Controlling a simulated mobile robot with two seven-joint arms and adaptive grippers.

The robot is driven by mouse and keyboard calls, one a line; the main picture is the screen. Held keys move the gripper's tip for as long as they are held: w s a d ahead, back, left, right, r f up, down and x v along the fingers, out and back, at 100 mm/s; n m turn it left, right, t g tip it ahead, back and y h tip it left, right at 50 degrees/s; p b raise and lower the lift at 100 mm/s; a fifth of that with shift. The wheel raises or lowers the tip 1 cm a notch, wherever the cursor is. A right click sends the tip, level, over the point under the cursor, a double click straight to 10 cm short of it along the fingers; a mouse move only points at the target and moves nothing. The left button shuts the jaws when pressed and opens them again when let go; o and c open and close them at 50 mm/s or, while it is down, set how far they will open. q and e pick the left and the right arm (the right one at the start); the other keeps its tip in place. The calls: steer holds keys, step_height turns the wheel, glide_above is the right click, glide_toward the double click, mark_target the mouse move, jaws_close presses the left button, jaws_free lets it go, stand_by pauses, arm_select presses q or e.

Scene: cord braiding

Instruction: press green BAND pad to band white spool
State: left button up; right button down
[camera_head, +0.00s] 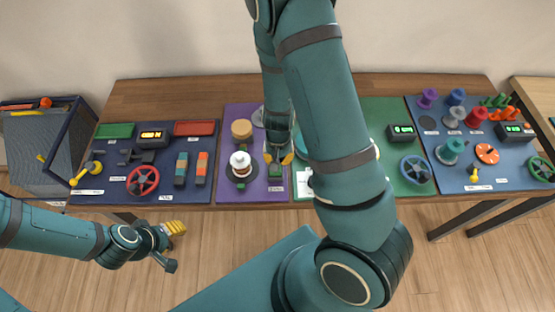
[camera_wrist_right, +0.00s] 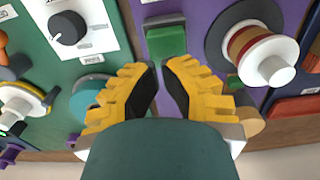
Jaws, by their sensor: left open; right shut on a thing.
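The white spool (camera_head: 240,160) stands on a dark round base on the purple panel; coloured bands show around it in the right wrist view (camera_wrist_right: 268,58). The green pad (camera_head: 276,172) is to its right on the same panel and also shows in the right wrist view (camera_wrist_right: 166,41). My right gripper (camera_head: 279,158) is over the panel just behind the pad. Its yellow fingers (camera_wrist_right: 160,72) are drawn close together, with tips near the pad; I cannot make out what is between them, nor contact with the pad. My left gripper (camera_head: 174,244) is open and empty, in front of the table.
My right arm hides part of the middle panels. A tan cylinder (camera_head: 242,129) stands behind the spool. The left blue panel (camera_head: 118,160) has a red handwheel (camera_head: 143,181). A white panel with a black knob (camera_wrist_right: 68,28) lies beside the pad.

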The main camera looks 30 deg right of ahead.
arm_select(q)
step_height(320, 180, up, 4)
steer(key=p, duration=0.2)
steer(key=shift+a+f+p, duration=0.1)
steer(key=shift+a+p, duration=0.05)
steer(key=shift+p, duration=0.15)
arm_select(e)
step_height(320, 180, up, 10)
steer(key=shift+r, duration=0.2)
arm_select(q)
steer(key=shift+s, duration=0.15)
